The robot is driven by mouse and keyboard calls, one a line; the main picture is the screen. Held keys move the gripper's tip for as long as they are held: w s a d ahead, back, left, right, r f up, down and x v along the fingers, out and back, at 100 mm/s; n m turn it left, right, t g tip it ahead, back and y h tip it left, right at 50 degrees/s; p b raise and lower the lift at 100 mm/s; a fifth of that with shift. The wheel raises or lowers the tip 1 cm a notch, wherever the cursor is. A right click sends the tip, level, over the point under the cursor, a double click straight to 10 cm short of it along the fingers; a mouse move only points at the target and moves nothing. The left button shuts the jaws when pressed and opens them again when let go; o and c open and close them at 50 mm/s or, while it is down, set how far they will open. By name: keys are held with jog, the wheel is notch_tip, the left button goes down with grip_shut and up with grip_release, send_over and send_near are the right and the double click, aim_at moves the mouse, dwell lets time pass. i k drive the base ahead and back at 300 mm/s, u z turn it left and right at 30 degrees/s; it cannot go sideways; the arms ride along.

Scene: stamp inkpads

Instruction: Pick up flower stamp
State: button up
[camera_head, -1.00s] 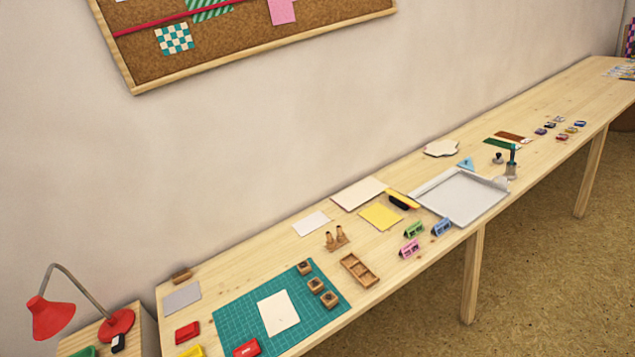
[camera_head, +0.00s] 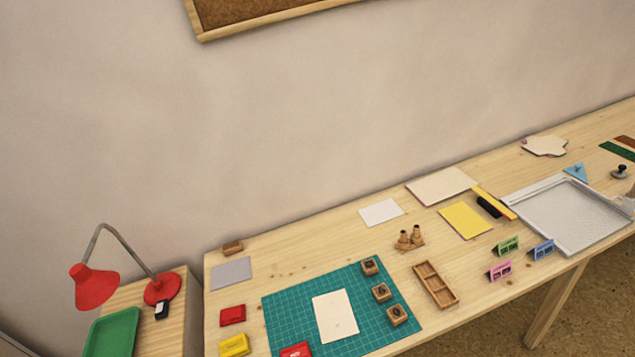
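Three small wooden block stamps stand along the right side of the teal cutting mat (camera_head: 285,320): a far one (camera_head: 370,265), a middle one (camera_head: 381,292) and a near one (camera_head: 397,315). Each has a dark mark on top, too small for me to tell which is a flower. Another small wooden block (camera_head: 232,247) sits at the back left of the table, near the wall. Two wooden handled pieces (camera_head: 409,238) stand behind the mat's right side. My gripper is not in view.
A white card (camera_head: 335,315) lies on the mat. Red (camera_head: 232,315) and yellow (camera_head: 234,345) inkpads sit left of it. A wooden divided tray (camera_head: 436,284) lies right of the mat. A red lamp (camera_head: 95,286) and green tray (camera_head: 111,332) stand on the side cabinet.

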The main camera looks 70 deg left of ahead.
aim_at(370, 267)
jog(key=u, duration=1.05)
jog(key=i, duration=1.05)
jog(key=z, duration=0.05)
